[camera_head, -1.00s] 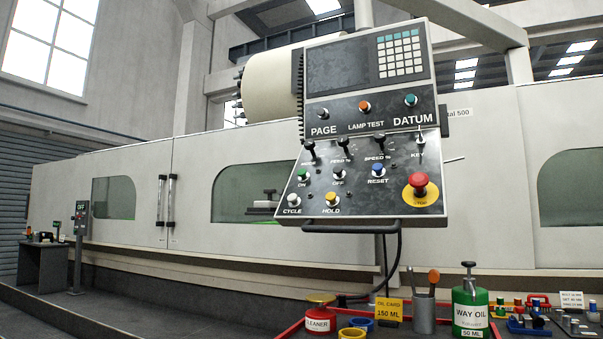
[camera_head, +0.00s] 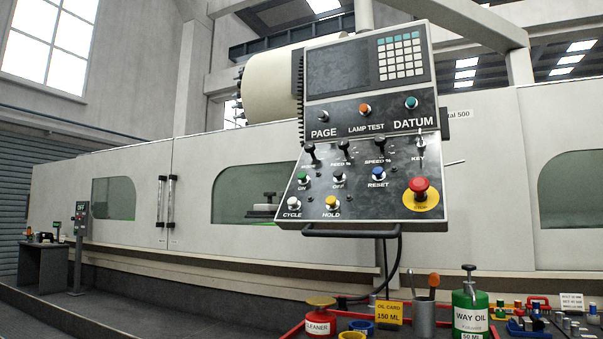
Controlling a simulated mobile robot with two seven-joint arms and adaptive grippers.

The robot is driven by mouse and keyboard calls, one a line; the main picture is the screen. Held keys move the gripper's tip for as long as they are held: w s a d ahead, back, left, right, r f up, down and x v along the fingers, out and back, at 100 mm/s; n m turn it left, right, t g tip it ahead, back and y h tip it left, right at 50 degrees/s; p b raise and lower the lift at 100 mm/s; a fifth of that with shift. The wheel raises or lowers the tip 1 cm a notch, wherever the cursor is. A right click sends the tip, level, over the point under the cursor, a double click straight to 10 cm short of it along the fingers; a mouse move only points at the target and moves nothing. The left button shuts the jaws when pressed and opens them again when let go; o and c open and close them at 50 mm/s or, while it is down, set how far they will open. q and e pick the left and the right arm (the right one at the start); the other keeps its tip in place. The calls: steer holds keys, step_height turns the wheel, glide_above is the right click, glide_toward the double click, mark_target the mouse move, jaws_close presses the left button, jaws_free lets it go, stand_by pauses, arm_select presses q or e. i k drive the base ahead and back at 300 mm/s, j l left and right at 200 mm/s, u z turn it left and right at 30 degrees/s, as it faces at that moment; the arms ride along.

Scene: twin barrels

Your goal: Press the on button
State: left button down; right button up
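The control panel (camera_head: 368,130) hangs in the middle of the head view, with a dark screen and keypad on its upper part. The green ON button (camera_head: 303,178) is at the left of the sloped lower face, with the label ON under it. The black OFF button (camera_head: 338,176) is to its right. The white CYCLE button (camera_head: 293,203) and yellow HOLD button (camera_head: 331,203) are below. The blue RESET button (camera_head: 378,174) and the large red stop button (camera_head: 420,186) are further right. Neither of my grippers is in view.
A tray (camera_head: 295,329) at the bottom holds a cleaner tin (camera_head: 320,318), a tool cup (camera_head: 424,316) and a green way oil bottle (camera_head: 470,308). A handle bar (camera_head: 350,231) runs under the panel. A small grey post (camera_head: 80,245) stands far left. The space before the panel looks clear.

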mark_target(302, 176)
steer(key=i+j+z, duration=0.15)
steer(key=z, duration=0.2)
steer(key=i+j+z, duration=0.5)
steer(key=z, duration=0.2)
steer(key=j, duration=0.1)
